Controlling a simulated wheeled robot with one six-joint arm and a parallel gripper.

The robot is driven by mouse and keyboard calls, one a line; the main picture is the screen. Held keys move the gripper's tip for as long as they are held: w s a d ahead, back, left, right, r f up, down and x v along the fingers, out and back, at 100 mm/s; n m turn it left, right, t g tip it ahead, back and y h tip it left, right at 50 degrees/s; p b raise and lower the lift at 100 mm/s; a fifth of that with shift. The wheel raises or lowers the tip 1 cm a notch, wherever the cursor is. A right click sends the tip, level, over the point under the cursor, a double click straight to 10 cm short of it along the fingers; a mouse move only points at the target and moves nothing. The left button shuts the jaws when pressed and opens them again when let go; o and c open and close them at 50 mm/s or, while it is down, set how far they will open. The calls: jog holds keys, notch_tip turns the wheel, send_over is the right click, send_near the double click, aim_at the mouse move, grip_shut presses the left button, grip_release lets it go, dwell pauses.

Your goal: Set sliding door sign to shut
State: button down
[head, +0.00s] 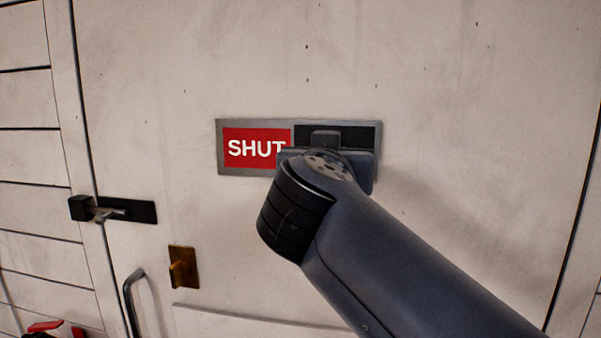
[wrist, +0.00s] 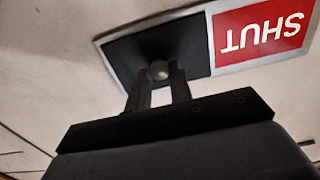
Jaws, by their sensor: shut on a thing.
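The sliding door sign (head: 222,160) is a grey-framed plate on a pale door. Its left half shows a red panel with white "SHUT" (head: 256,148); its right half is covered by a black slider (head: 360,137). My gripper (head: 325,142) is in front of the black half, its fingers mostly hidden by my wrist in the head view. In the wrist view, the sign appears upside down, and my two fingers (wrist: 160,82) are closed around a small round knob (wrist: 159,70) on the black slider (wrist: 195,55). The red panel (wrist: 260,32) is fully uncovered there.
The pale door (head: 450,100) is flat and clear around the sign. At lower left are a black latch (head: 125,211), a brass plate (head: 183,268) and a dark metal handle (head: 132,300). Something red (head: 45,327) shows at the bottom left corner.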

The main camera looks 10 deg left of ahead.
jog(key=shift+d, duration=0.15)
jog(key=c, duration=1.3)
grip_release()
jog(key=shift+d, duration=0.1)
jog(key=shift+s, duration=0.1)
jog(key=s+b, duration=0.1)
jog(key=s, duration=0.2)
jog(key=s+b, duration=0.1)
jog(key=s, duration=0.3)
jog(key=s+a+b, duration=0.1)
jog(key=s, duration=0.2)
jog(key=shift+s, duration=0.3)
jog(key=shift+w, duration=0.1)
jog(key=w+p, duration=0.1)
jog(key=w, duration=0.2)
jog(key=w+p, duration=0.1)
jog(key=w, duration=0.3)
jog(key=w+d+p, duration=0.1)
jog(key=w, duration=0.2)
jog(key=shift+w, duration=0.3)
